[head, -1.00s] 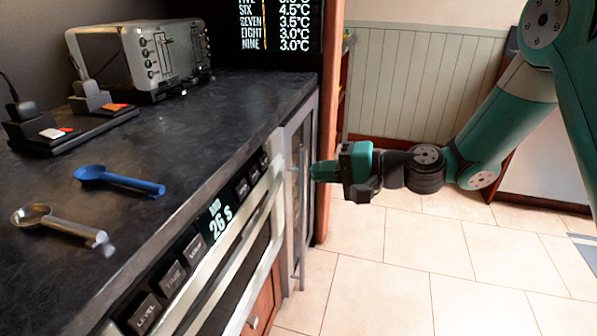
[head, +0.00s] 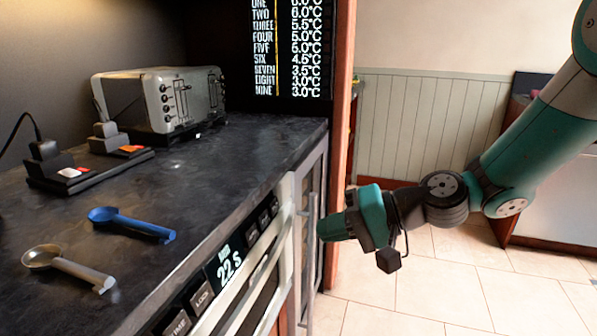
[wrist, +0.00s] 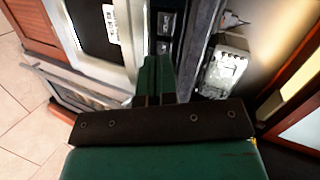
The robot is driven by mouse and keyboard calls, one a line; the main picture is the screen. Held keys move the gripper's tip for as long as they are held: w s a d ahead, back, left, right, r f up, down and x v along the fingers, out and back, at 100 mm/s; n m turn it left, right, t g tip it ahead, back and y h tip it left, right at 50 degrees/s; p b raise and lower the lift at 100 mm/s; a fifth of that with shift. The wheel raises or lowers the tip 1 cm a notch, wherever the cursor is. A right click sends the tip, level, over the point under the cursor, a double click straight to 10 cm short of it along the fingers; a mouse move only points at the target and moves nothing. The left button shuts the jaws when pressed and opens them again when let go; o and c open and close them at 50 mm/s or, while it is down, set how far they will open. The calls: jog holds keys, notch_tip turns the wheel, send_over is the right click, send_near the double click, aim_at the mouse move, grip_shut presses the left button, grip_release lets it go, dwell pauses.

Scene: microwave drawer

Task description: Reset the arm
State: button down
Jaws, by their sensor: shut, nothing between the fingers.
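My gripper (head: 336,228) is the green end of my arm, at the middle right of the head view. It hangs over the floor, in front of the built-in microwave (head: 240,290) and the tall glass-fronted unit (head: 309,215). Its fingers are together and hold nothing; they show as a green block in the wrist view (wrist: 155,78). The microwave front, with its keys and a lit display, also shows in the wrist view (wrist: 108,45). Its lower part is cut off in the head view.
On the dark counter (head: 200,185) stand a toaster (head: 165,100), a socket block (head: 75,175), a blue spoon (head: 130,222) and a metal spoon (head: 70,268). A lit temperature board (head: 292,50) is at the back. Tiled floor (head: 440,290) is open at the right.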

jog(key=s+d+r+n+g+h, duration=0.2)
jog(key=s+d+n+h, duration=0.15)
jog(key=s, duration=0.65)
jog(key=s+d+r+n+g+h, duration=0.15)
jog(key=s+n+h, duration=0.3)
jog(key=s, duration=0.55)
notch_tip(320, 180, up, 17)
jog(key=d+p, duration=0.1)
jog(key=p, duration=1.6)
jog(key=shift+s+d+h, duration=0.25)
jog(key=shift+s+h, duration=0.05)
jog(key=shift+h, duration=0.1)
dwell(3.1)
